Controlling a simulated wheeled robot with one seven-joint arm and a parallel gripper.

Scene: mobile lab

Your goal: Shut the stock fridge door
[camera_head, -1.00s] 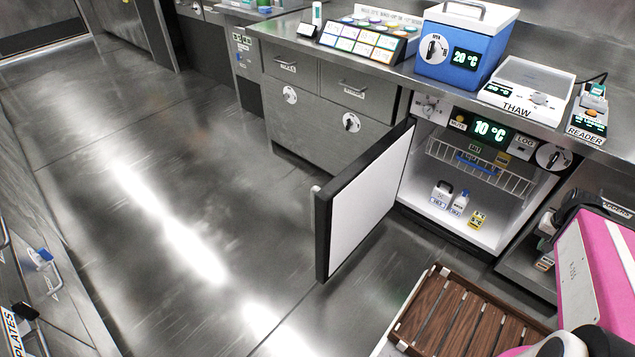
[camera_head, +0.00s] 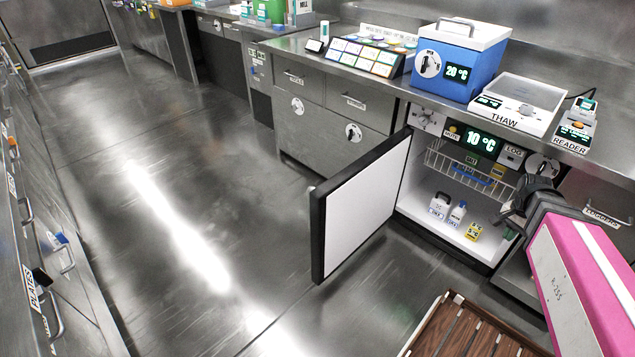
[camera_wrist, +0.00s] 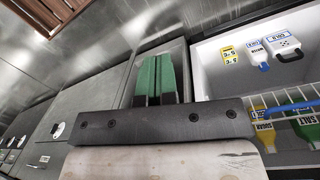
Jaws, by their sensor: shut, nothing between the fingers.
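The stock fridge (camera_head: 452,245) stands under the bench with a 10 °C display. Its door (camera_head: 362,212) stands wide open, hinged at the left, with its white inner face toward me and dark edges around it. Inside, a white bottle and jug and a small yellow box stand on the floor below a wire basket (camera_head: 470,178). My gripper (camera_head: 512,215) is at the fridge's right front edge, apart from the door. The wrist view shows its green fingers (camera_wrist: 155,78) shut together and empty, beside the fridge opening (camera_wrist: 215,75). The door is not in the wrist view.
A brown slatted tray (camera_head: 470,330) is at the bottom of the head view. A blue box (camera_head: 460,65), the THAW unit (camera_head: 518,103) and the reader (camera_head: 575,132) stand on the bench. The floor left of the door is clear.

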